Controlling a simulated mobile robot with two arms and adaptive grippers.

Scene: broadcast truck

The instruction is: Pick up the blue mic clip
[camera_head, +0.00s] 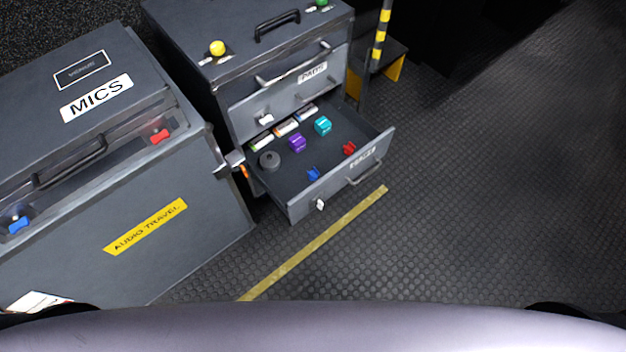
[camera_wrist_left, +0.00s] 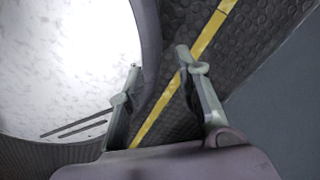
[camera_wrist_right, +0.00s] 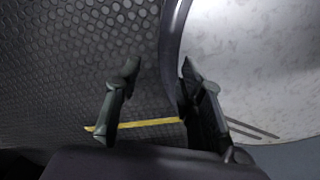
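The blue mic clip (camera_head: 313,174) lies in the open drawer (camera_head: 345,185) of the grey cabinet, near the drawer's front wall. A red clip (camera_head: 349,148) lies to its right in the same drawer. My left gripper (camera_wrist_left: 158,75) shows in the left wrist view with its fingers apart and nothing between them but floor behind. My right gripper (camera_wrist_right: 158,72) shows in the right wrist view, also open and empty. Neither gripper is in the head view, so both are away from the drawer.
The drawer also holds a purple item (camera_head: 297,142), a teal item (camera_head: 323,126), a grey roll (camera_head: 269,160) and several small boxes. A MICS case (camera_head: 180,235) stands at left, bearing red and blue latch-like parts. A yellow floor strip (camera_head: 315,243) runs before the drawer. Floor at right is clear.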

